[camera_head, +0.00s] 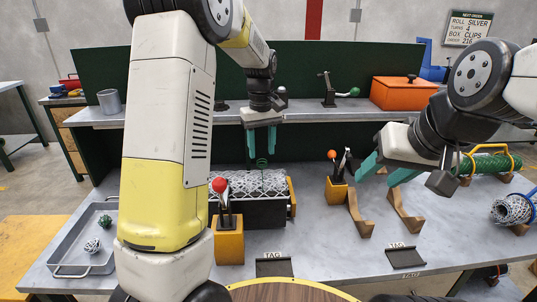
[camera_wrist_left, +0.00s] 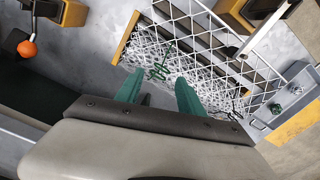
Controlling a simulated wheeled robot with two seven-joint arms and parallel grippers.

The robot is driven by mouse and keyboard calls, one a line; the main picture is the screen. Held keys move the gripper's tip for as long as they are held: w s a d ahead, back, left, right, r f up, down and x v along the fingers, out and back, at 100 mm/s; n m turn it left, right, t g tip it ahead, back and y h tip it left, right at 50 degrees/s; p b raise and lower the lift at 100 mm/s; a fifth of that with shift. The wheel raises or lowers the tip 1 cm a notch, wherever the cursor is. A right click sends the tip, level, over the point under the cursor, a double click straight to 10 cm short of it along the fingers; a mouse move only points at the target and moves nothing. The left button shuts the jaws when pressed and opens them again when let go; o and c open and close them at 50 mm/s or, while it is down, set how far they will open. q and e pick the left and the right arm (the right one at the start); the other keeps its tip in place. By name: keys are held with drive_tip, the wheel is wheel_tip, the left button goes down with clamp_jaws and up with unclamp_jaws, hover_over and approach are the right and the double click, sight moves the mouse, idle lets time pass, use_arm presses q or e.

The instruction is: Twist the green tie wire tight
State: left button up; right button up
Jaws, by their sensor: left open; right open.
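The green tie wire (camera_head: 262,162) is a small twisted coil standing up from the silver chainlink mesh (camera_head: 240,186), which lies in a dark trough on the bench. My left gripper (camera_head: 262,140) points down with its teal fingers open just above the wire. In the left wrist view the green tie wire (camera_wrist_left: 158,71) shows on the mesh just beyond the open left fingertips (camera_wrist_left: 157,88); I see no contact. My right gripper (camera_head: 385,172) is open and empty, above the wooden cradle (camera_head: 358,210) to the right. My left arm hides part of the trough's left side.
A red-knobbed lever (camera_head: 219,185) stands in front of the mesh and an orange-knobbed lever (camera_head: 332,155) to its right. A metal tray (camera_head: 72,262) holding small wire balls lies left. Rolls of green mesh (camera_head: 488,164) and silver mesh (camera_head: 510,210) lie right.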

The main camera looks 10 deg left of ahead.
sight(262, 166)
use_arm(q)
drive_tip(key=n, duration=0.7)
drive_tip(key=shift+n, duration=0.3)
drive_tip(key=n, duration=0.6)
drive_tip(key=shift+f+n, duration=0.3)
drive_tip(key=shift+n, duration=0.1)
drive_tip(key=shift+f, duration=1.75)
clamp_jaws()
drive_tip(key=m, duration=1.2)
